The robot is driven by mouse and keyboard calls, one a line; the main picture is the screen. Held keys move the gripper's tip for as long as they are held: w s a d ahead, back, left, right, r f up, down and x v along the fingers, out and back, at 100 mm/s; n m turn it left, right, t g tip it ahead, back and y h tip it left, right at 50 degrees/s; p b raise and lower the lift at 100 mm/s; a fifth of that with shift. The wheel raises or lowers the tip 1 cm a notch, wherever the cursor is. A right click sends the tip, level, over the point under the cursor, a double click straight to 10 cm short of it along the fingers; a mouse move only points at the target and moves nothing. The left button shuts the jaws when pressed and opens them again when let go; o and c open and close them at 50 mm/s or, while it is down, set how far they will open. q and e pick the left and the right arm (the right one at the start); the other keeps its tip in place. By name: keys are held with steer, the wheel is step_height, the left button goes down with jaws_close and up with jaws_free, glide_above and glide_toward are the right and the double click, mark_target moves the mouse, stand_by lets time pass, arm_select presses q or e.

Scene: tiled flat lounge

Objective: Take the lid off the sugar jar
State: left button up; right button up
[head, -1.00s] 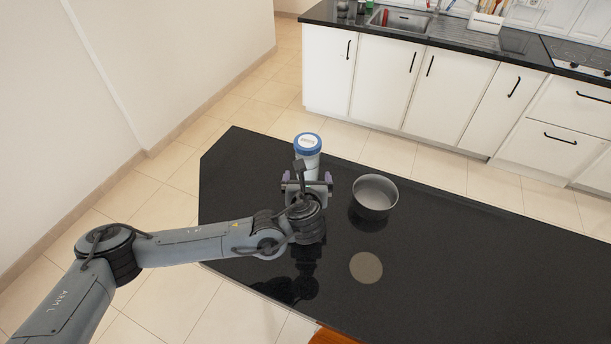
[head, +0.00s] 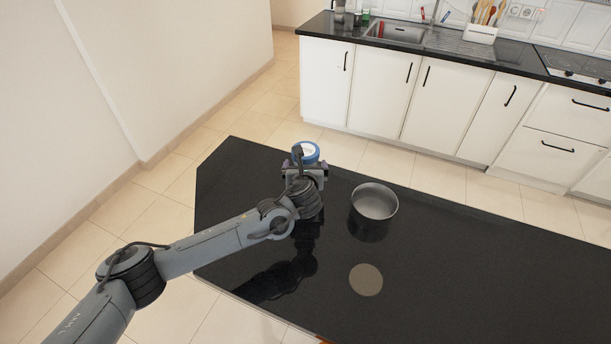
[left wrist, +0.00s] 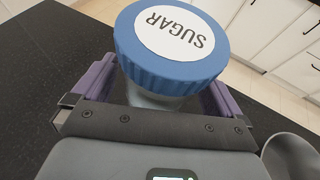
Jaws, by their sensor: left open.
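The sugar jar stands on the black table, mostly hidden behind my left gripper in the head view. Its blue lid (head: 306,152) with a white label is on top. In the left wrist view the lid (left wrist: 172,45) reads SUGAR, and a strip of the pale jar (left wrist: 160,99) shows below it. My left gripper (left wrist: 162,85) is open, with one purple finger on each side of the jar just below the lid. I cannot tell whether the fingers touch it. In the head view the gripper (head: 305,170) is in front of the jar. My right gripper is not in view.
A grey pot (head: 375,201) stands on the black table (head: 480,265) to the right of the gripper. A round beige disc (head: 366,280) lies nearer the front. The table's right side is clear. A kitchen counter (head: 455,45) runs behind, across a tiled floor.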

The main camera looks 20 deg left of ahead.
arm_select(q)
steer(key=shift+w+a+f, duration=0.15)
steer(key=shift+w+f, duration=0.05)
steer(key=shift+w, duration=0.2)
steer(key=shift+c, duration=0.5)
steer(key=c, duration=1.3)
steer(key=shift+o, duration=0.2)
steer(key=shift+r+p, duration=0.55)
steer(key=shift+r, duration=1.8)
steer(key=s+d+r, duration=0.1)
steer(key=d+r, duration=0.2)
steer(key=d, duration=0.2)
steer(key=s+d+r+p, duration=0.1)
steer(key=s+d+r, duration=0.1)
steer(key=d, duration=0.4)
steer(key=shift+d+r, duration=0.2)
steer(key=shift+r, duration=0.5)
